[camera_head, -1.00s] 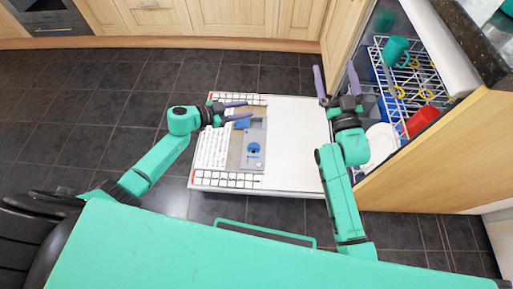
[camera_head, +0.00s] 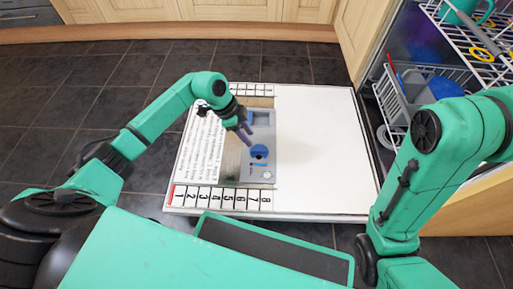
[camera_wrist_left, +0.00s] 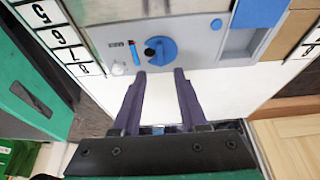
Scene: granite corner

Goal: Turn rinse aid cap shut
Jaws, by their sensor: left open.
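The rinse aid cap (camera_head: 258,153) is a round blue knob on the grey dispenser panel (camera_head: 262,137) set in the open dishwasher door. In the left wrist view the cap (camera_wrist_left: 166,50) shows a dark spot at its left side, with a small blue and orange mark beside it. My left gripper (camera_head: 248,138) is open above the panel, its purple fingers pointing down toward the cap. In the wrist view its fingertips (camera_wrist_left: 160,73) lie to either side of the cap's near edge, with nothing between them. Contact cannot be told. My right gripper is out of view.
The white door (camera_head: 320,150) lies flat, with numbered squares and printed text on its left. The dishwasher's racks (camera_head: 430,75) hold a green mug (camera_head: 458,10) and other dishes at right. My right arm stands in front of them. Dark tiled floor is clear at left.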

